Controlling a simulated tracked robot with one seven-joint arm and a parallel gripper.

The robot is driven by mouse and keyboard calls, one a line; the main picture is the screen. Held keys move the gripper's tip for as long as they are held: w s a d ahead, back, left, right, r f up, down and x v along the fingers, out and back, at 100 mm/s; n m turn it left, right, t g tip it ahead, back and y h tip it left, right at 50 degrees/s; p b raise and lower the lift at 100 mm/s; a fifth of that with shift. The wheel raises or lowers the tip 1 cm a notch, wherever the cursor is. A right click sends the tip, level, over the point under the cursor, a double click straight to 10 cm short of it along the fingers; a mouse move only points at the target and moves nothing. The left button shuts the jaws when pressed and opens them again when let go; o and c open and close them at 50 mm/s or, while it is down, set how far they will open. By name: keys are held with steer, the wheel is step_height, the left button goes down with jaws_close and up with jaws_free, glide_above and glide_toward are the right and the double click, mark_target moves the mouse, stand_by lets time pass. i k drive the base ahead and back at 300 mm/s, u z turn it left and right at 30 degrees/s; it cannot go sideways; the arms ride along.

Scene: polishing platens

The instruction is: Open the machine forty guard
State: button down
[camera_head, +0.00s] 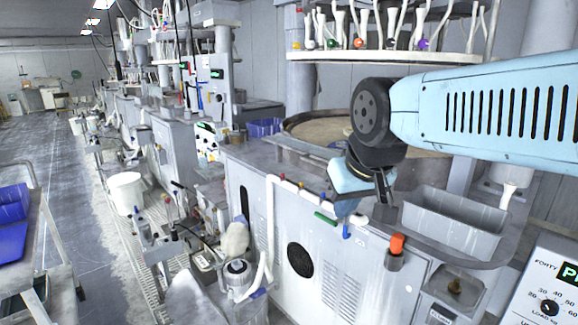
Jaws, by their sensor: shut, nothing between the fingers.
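A control panel (550,290) lettered FORTY is cut off by the lower right corner. It has a dial and part of a green display. The grey machine (335,270) beside it carries a large round platen (315,127) behind a raised rim, partly hidden by my arm. I cannot tell which part is the guard. My arm reaches in from the right, and my gripper (384,212) points down above the machine's front edge, left of a grey trough (450,222). Its fingers are small and dark, shut and empty. I cannot tell whether they touch anything.
An orange knob (397,243) stands on the front edge, just below my gripper. A pipe with coloured valve handles (325,218) runs along the front. A ring of hoses (380,55) hangs above the platen. Open floor (35,140) lies far left, beyond a cart (45,250).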

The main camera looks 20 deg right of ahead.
mark_target(308, 149)
steer(key=z, duration=1.7)
steer(key=k, duration=0.7)
steer(key=u, duration=1.3)
steer(key=i, duration=1)
steer(key=u, duration=0.05)
